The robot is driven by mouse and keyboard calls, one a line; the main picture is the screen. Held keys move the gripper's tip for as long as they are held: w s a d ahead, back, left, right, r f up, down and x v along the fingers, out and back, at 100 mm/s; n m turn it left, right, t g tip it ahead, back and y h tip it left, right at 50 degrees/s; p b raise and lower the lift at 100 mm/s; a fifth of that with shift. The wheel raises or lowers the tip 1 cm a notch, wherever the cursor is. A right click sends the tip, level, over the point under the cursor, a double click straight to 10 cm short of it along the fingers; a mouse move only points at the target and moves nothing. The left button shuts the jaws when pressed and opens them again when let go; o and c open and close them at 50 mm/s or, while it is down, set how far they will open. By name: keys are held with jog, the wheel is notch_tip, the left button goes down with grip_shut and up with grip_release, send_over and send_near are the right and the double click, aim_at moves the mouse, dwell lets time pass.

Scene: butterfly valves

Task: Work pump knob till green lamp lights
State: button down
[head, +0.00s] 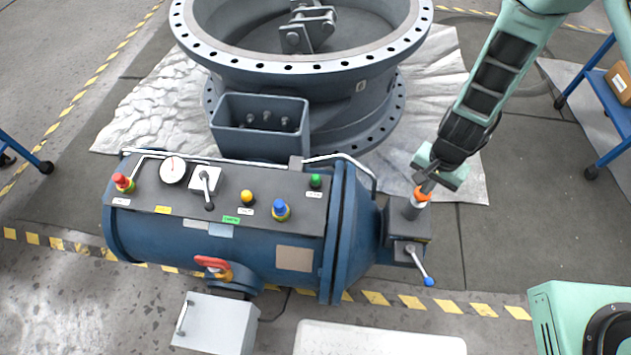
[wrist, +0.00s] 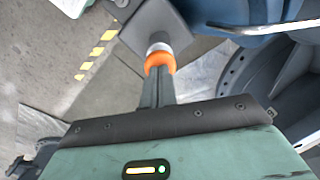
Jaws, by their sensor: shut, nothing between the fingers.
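A blue cylindrical actuator (head: 180,225) lies across the floor with a dark control panel (head: 225,180) on top. A small green lamp or button (head: 315,181) is at the panel's right end; I cannot tell if it is lit. No label shows which part is the pump knob.
A blue-tipped lever (head: 419,265) is below the post. A large flanged valve (head: 305,75) stands behind.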

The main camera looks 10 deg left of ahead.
dwell(0.4)
notch_tip(320, 180, up, 3)
jog(key=p, duration=0.3)
jog(key=shift+r, duration=0.1)
dwell(0.6)
